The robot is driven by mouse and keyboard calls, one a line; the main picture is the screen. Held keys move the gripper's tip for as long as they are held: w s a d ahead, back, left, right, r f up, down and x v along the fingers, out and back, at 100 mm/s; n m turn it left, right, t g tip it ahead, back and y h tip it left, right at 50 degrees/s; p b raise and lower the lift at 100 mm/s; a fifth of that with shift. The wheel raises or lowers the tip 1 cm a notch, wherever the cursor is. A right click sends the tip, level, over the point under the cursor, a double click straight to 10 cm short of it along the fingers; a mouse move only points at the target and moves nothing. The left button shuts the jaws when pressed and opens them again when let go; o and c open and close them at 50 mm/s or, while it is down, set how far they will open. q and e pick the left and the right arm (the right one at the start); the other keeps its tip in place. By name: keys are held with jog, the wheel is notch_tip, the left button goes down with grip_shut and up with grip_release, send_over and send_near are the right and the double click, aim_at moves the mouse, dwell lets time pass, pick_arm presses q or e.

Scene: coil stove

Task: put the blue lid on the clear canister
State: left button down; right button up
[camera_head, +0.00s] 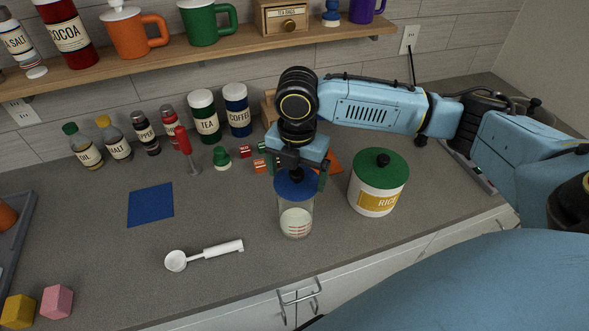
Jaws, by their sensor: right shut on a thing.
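The clear canister (297,222) stands on the counter near its front edge, with white contents and red marks on its side. The blue lid (296,186) is at the canister's top, right under my right gripper (297,178). My right gripper points down and is shut on the lid; its fingers partly hide the lid. I cannot tell whether the lid is seated on the rim or just above it. My left gripper is not in view.
A white rice canister with green lid (378,184) stands close on the right. A white scoop (205,255) and a blue mat (150,204) lie to the left. Bottles and tins, including the tea tin (204,118), stand behind, below a shelf (170,50).

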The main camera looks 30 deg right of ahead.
aim_at(296, 184)
jog(key=shift+f+b, duration=0.4)
jog(key=shift+f, duration=0.15)
notch_tip(296, 184, down, 2)
jog(key=b, duration=0.3)
jog(key=shift+w+f, duration=0.1)
jog(key=shift+f, duration=1)
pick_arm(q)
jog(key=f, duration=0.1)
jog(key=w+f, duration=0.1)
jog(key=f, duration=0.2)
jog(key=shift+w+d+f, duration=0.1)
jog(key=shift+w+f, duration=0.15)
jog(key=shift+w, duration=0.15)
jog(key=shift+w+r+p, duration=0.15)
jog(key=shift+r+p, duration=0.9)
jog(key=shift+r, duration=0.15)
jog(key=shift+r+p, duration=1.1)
pick_arm(e)
jog(key=shift+f, duration=0.15)
dwell(0.4)
